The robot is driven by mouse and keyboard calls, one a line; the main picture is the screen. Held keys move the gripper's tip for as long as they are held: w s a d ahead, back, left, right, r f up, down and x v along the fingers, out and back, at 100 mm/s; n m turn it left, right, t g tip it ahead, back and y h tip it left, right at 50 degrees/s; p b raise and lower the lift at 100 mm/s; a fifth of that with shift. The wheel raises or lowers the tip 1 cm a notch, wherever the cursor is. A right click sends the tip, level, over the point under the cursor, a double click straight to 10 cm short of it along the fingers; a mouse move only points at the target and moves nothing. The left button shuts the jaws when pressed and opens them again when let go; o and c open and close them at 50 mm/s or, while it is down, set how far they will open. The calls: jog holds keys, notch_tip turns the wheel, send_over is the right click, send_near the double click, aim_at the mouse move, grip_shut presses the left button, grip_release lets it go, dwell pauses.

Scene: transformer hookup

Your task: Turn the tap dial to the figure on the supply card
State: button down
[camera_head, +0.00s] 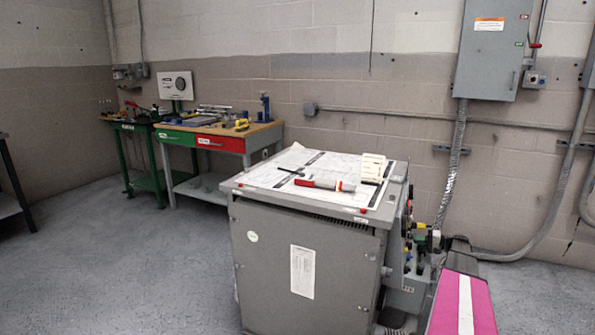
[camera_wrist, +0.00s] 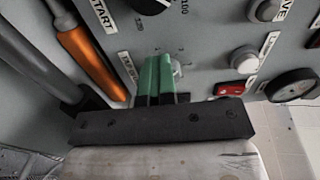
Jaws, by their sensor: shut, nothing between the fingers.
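In the wrist view my gripper (camera_wrist: 158,60) has its two green fingers pressed together, with nothing between them. The fingertips are at a small pale knob (camera_wrist: 177,68) on the grey control panel, with small marks around it. This looks like the tap dial; a label partly hidden by the fingers stands to its left. The fingers cover part of the knob, so its setting cannot be read, nor whether they touch it. In the head view a small cream card (camera_head: 373,167) stands on the transformer cabinet (camera_head: 300,265); it may be the supply card, but its writing is too small to read.
A red-and-white tool (camera_head: 325,184) lies on the cabinet top. Open floor lies left of the cabinet.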

jog(key=shift+w+a+f, duration=0.1)
jog(key=shift+a+f, duration=0.55)
jog(key=shift+f, duration=0.1)
jog(key=shift+s+a+g, duration=0.1)
jog(key=shift+s+g, duration=0.2)
jog(key=shift+s+d, duration=0.2)
jog(key=shift+d, duration=0.05)
jog(key=shift+r+v, duration=0.1)
jog(key=shift+v, duration=1.35)
jog(key=shift+r+v, duration=0.15)
jog(key=shift+v, duration=1.25)
jog(key=shift+w+r, duration=0.1)
jog(key=shift+w, duration=0.05)
